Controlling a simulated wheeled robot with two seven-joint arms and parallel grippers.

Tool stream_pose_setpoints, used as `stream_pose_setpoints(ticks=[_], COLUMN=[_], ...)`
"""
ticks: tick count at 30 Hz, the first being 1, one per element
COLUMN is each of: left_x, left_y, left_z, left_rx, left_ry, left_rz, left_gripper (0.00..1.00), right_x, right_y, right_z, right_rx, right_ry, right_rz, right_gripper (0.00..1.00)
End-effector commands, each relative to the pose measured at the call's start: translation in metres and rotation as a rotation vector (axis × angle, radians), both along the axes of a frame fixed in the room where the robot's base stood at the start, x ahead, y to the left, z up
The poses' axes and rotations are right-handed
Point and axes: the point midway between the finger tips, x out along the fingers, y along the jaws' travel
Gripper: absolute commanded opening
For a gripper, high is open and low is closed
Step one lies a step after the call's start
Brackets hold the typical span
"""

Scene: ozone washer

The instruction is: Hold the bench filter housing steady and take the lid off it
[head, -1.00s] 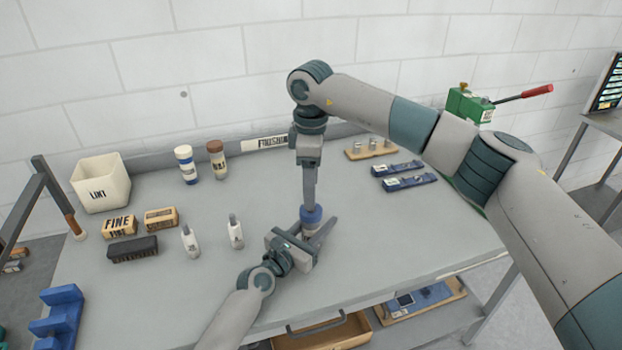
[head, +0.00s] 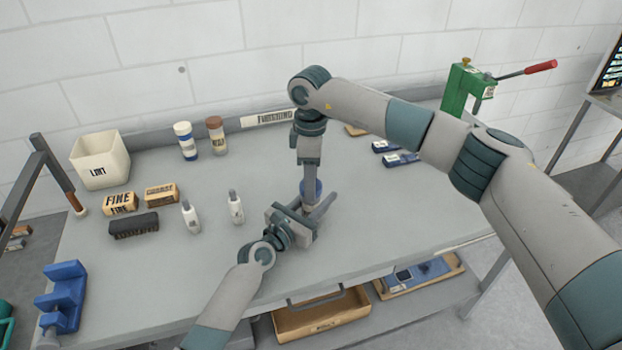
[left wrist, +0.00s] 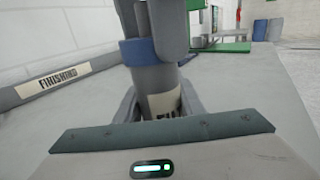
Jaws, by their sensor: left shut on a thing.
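The filter housing is a grey upright cylinder with a cream label (left wrist: 163,103), standing low on the bench in the left wrist view. My left gripper (left wrist: 160,112) is shut on its body, one finger on each side. Its blue lid (left wrist: 137,52) sits on top, and also shows in the head view (head: 311,188). My right gripper (head: 311,182) points straight down from above, its fingers at the lid and overlapping part of it. Whether they are clamped on it cannot be seen. The housing body is mostly hidden by my left gripper in the head view.
Two white bottles (head: 190,217) stand left of the housing, with sanding blocks (head: 120,203) and a dark brush (head: 134,225) beyond. A LINT bin (head: 100,160) stands at the back left. A green press (head: 466,92) is at the back right.

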Motion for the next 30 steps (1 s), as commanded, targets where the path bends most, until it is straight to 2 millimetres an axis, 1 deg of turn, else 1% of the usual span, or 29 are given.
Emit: stream_pose_setpoints(ticks=[1, 2, 3, 7, 11, 14, 30], left_x=[-0.0001, -0.0001, -0.0001, -0.0001, -0.0002, -0.0002, -0.0004], left_y=[0.0001, 0.0001, 0.0001, 0.0, -0.0001, -0.0001, -0.0004], left_z=[-0.0003, -0.0003, -0.0002, -0.0002, -0.0002, -0.0002, -0.0002], left_rx=[0.001, 0.001, 0.001, 0.001, 0.001, 0.001, 0.001], left_ry=[-0.001, -0.001, -0.001, -0.001, -0.001, -0.001, -0.001], left_rz=[0.0, 0.0, 0.0, 0.0, 0.0, 0.0, -0.001], left_gripper=[0.0, 0.0, 0.0, 0.0, 0.0, 0.0, 0.0], right_x=[0.0002, 0.0003, 0.0003, 0.0004, 0.0007, 0.0008, 0.0013], right_y=[0.0001, 0.0001, 0.0001, 0.0001, -0.0001, -0.0001, -0.0001], right_z=[0.0002, 0.0002, 0.0002, 0.0004, 0.0006, 0.0007, 0.0015], right_rx=[0.0, 0.0, 0.0, 0.0, 0.0, 0.0, -0.001], right_ry=[-0.001, -0.001, -0.001, -0.001, -0.002, -0.002, -0.002], right_rz=[0.0, 0.0, 0.0, 0.012, 0.094, 0.217, 1.06], right_gripper=[0.24, 0.17, 0.15, 0.15, 0.15, 0.15, 0.14])
